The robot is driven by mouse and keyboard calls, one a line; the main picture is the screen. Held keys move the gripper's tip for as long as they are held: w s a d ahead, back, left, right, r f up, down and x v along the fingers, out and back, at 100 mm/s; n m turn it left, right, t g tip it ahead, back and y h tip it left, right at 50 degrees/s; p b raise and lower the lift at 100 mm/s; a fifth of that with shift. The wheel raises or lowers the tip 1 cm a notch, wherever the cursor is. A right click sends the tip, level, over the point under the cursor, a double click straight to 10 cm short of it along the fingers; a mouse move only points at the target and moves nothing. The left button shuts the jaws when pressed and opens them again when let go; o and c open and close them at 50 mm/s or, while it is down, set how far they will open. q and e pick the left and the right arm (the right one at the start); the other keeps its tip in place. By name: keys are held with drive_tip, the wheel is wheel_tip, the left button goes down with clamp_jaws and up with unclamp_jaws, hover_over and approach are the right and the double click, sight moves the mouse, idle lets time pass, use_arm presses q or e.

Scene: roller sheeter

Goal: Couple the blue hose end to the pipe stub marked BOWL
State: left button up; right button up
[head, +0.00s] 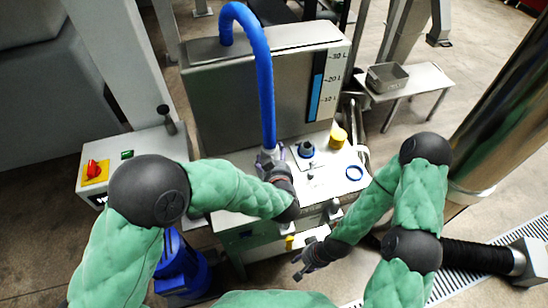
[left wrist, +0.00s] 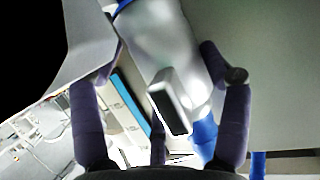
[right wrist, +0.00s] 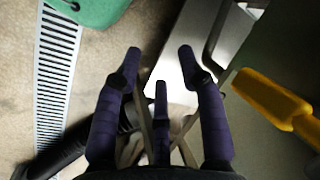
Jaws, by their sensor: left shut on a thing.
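The blue hose (head: 265,85) arches from the top of the steel tank down to a grey coupling end (head: 267,156). My left gripper (head: 272,168) is shut on this hose end. In the left wrist view the grey hose end (left wrist: 165,50), with a lever tab, lies between the fingers, with blue at both ends. My right gripper (head: 305,262) is open and empty, low in front of the machine; its spread fingers (right wrist: 158,75) show in the right wrist view. Small fittings stand on the white panel, but no BOWL marking is readable, so I cannot tell which is that stub.
The steel tank (head: 290,95) with a litre scale stands behind the panel (head: 325,185). A steel column (head: 500,110) stands at right; a blue object (head: 178,265) is low left.

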use_arm(q)
drive_tip(key=o, duration=1.7)
drive_tip(key=shift+f, duration=0.15)
drive_tip(key=shift+s, duration=0.15)
drive_tip(key=v, duration=1.1)
drive_tip(key=shift+s+r, duration=0.3)
